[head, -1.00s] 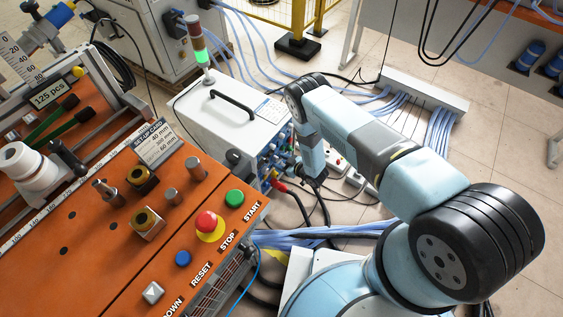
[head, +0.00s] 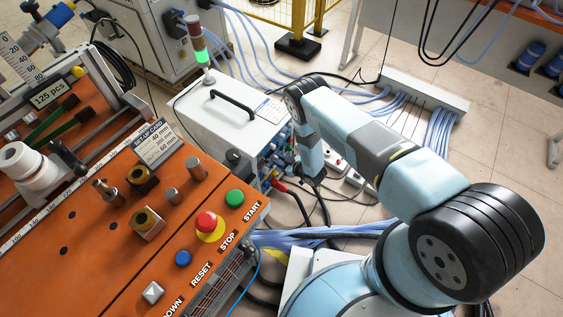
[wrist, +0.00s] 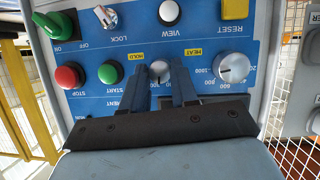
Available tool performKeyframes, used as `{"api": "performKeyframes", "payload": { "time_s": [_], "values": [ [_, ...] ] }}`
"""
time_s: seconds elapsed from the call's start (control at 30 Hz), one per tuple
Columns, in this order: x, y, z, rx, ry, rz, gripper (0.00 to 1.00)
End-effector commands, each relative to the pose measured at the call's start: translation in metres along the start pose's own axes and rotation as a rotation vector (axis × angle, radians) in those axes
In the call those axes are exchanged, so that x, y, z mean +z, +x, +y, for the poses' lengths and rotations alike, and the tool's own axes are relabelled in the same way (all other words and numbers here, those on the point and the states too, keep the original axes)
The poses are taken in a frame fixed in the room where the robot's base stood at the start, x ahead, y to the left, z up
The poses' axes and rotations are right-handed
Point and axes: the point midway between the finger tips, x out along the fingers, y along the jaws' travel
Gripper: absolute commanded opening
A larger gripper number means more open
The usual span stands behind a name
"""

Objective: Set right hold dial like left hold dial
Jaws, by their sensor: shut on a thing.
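In the wrist view the panel shows upside down. A small silvery dial (wrist: 159,70) by a yellow HOLD label sits between the fingers of my gripper (wrist: 160,73). The gripper is shut on this dial, and the fingers hide part of it and its scale. I cannot tell from the label whether it is the left or the right hold dial. No second HOLD label shows. In the head view my gripper (head: 315,172) is at the front panel of the white heater box (head: 238,118), with the dials too small to read.
A larger HEAT dial (wrist: 232,67) is close beside the fingers. Green (wrist: 110,73) and red (wrist: 69,75) buttons, a LOCK switch (wrist: 105,16) and a yellow RESET button (wrist: 235,9) surround them. Cables (head: 310,205) hang below the box. An orange bench (head: 100,260) stands at left.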

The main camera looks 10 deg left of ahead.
Motion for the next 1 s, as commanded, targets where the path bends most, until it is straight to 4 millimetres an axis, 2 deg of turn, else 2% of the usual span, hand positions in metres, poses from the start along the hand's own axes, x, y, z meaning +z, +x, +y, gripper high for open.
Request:
{"api": "performKeyframes", "payload": {
  "time_s": [0.17, 0.6, 0.97, 1.0],
  "values": [
    [0.0006, 0.0000, -0.0029, -0.011, 0.020, -0.001, 0.00],
    [0.0005, 0.0004, -0.0028, -0.101, 0.229, -0.008, 0.00],
    [0.0009, 0.0003, -0.0045, -0.111, 0.245, -0.011, 0.00],
    [0.0009, 0.0003, -0.0046, -0.111, 0.245, -0.011, 0.30]
  ]
}}
